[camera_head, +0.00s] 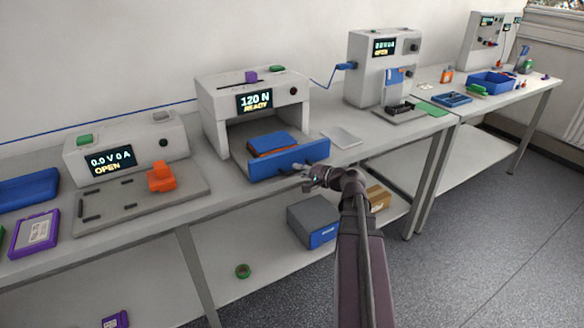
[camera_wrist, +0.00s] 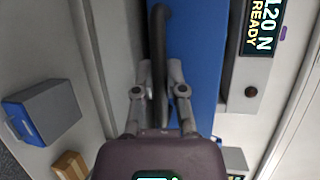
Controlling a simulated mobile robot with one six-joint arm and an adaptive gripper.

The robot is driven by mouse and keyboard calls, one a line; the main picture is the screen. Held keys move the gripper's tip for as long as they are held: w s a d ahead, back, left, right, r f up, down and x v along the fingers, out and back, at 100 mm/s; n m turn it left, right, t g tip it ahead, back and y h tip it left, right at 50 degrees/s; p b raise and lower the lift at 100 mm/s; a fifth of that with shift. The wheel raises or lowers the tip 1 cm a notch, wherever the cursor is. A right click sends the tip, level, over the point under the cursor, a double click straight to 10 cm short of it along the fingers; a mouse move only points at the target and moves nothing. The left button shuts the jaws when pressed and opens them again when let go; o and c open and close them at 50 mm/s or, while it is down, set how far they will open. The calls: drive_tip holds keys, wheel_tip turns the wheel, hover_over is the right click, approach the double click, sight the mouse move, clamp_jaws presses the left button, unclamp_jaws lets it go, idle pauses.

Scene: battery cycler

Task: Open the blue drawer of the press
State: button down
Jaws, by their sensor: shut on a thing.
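The press (camera_head: 250,105) stands on the bench and its display reads 120 N READY. Its blue drawer (camera_head: 262,168) stands out from the housing, with a blue and orange block (camera_head: 270,142) behind the front panel. My gripper (camera_head: 306,173) is at the right part of the drawer front. In the wrist view, my gripper (camera_wrist: 160,75) is shut on the dark handle bar (camera_wrist: 158,22), and the blue drawer front (camera_wrist: 195,50) is just beyond it. The fingers cover part of the handle.
A light flat plate (camera_head: 341,138) lies right of the drawer. An orange part (camera_head: 161,178) sits on a grey fixture (camera_head: 190,197) at left. A grey box with a blue front (camera_head: 313,222) and a cardboard box (camera_head: 379,198) are on the lower shelf.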

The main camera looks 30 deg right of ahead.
drive_tip(key=shift+s+d, duration=0.1)
drive_tip(key=c, duration=1)
unclamp_jaws()
drive_tip(key=shift+d, duration=0.1)
drive_tip(key=shift+o, duration=0.2)
